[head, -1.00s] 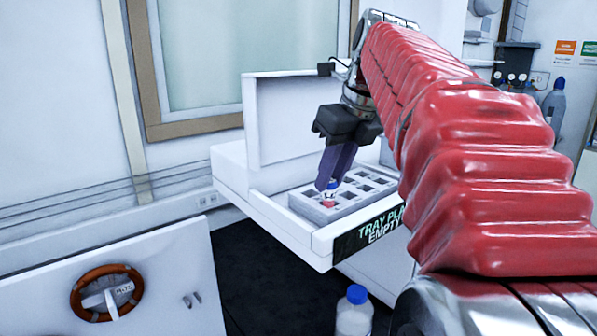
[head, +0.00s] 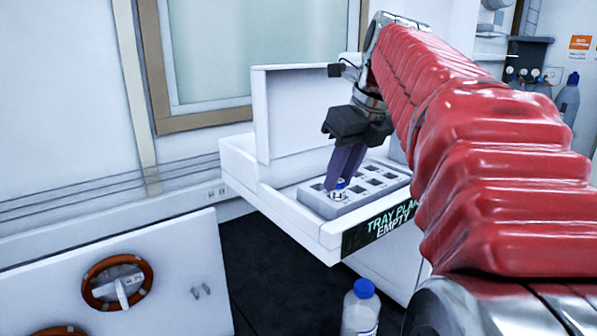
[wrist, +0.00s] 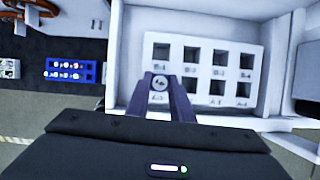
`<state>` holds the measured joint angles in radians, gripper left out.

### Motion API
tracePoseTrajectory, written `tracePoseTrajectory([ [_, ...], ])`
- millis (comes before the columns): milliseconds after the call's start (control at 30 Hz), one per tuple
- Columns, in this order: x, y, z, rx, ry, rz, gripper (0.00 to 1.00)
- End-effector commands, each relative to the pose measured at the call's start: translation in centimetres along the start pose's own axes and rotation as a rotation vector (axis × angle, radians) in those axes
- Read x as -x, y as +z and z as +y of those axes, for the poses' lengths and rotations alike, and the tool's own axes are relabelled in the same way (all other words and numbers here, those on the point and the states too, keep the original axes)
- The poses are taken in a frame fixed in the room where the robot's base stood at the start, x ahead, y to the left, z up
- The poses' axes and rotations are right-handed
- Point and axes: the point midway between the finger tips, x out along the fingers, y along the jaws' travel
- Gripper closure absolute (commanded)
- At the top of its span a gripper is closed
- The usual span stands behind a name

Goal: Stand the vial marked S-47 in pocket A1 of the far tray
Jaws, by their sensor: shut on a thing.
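My gripper (head: 343,180) points down, shut on a small vial (head: 338,190) with a blue and white top. The grey-white tray (head: 317,207) with two rows of square pockets lies under it in an open white drawer. In the wrist view the vial's round top (wrist: 160,83) shows between my fingertips (wrist: 160,86), over the near left corner pocket of the tray (wrist: 175,67). The vial looks upright and low, but its bottom is hidden, so I cannot tell how deep it sits. Its marking is not readable. The other visible pockets look empty.
A raised white lid (head: 290,110) stands behind the drawer. A blue-capped bottle (head: 360,308) is below. A blue rack (wrist: 70,71) lies to the left in the wrist view.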

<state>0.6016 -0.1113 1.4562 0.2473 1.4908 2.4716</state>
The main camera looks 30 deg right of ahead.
Motion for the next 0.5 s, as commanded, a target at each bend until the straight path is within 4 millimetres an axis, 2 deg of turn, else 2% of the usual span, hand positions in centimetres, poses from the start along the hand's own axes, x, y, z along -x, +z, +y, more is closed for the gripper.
tracePoseTrajectory([
  [100, 0.01, 0.00, -0.01, 0.000, 0.000, 0.000, 1.00],
  [133, 0.01, 0.00, -0.01, 0.000, 0.000, 0.000, 0.78],
  [400, 0.01, 0.00, -0.02, -0.001, 0.000, 0.000, 0.59],
  [500, 0.01, 0.00, -0.03, -0.001, 0.000, 0.000, 0.58],
])
